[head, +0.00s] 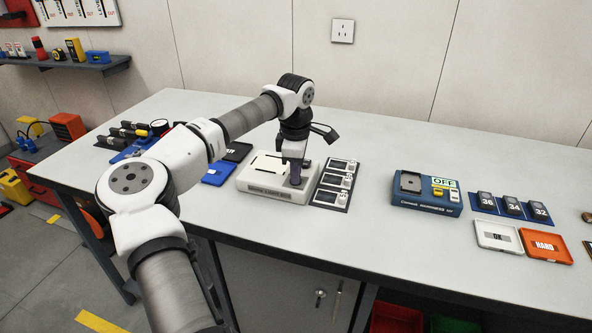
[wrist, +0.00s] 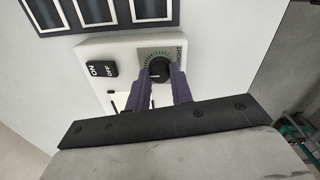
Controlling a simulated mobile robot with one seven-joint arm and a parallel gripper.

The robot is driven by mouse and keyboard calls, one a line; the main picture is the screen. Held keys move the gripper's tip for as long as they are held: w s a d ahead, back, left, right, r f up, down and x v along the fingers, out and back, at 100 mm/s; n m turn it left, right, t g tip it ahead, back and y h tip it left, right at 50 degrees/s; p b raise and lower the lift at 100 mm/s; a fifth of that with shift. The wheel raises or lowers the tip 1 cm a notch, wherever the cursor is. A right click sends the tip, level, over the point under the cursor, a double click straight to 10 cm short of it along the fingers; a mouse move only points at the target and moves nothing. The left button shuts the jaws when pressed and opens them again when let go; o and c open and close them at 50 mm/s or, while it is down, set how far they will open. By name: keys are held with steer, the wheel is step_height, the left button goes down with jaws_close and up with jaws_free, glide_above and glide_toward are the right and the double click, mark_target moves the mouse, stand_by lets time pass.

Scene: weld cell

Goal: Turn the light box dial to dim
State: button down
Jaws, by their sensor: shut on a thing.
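The light box (head: 262,181) is a low white box on the bench, left of centre in the head view. In the wrist view its white top (wrist: 112,55) carries a black round dial (wrist: 159,68) with tick marks around it and a partly hidden label ending in "IGHT". A black ON/OFF switch (wrist: 101,71) sits left of the dial. My gripper (head: 296,182) points down at the box's right end. In the wrist view the purple fingers of my gripper (wrist: 160,74) are shut on the dial, one on each side. A short white mark shows on the dial's lower part.
A dark plate with several framed panels (head: 322,196) lies just right of the light box. A blue tester marked OFF (head: 428,203) and orange (head: 545,246) and white trays stand farther right. Blue and black cases (head: 217,175) lie to the left. The bench front is clear.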

steer(key=shift+r, duration=0.1)
steer(key=c, duration=1.2)
jaws_free()
steer(key=shift+c, duration=0.2)
step_height(320, 180, up, 14)
steer(key=b, duration=0.1)
steer(key=shift+s+b, duration=0.3)
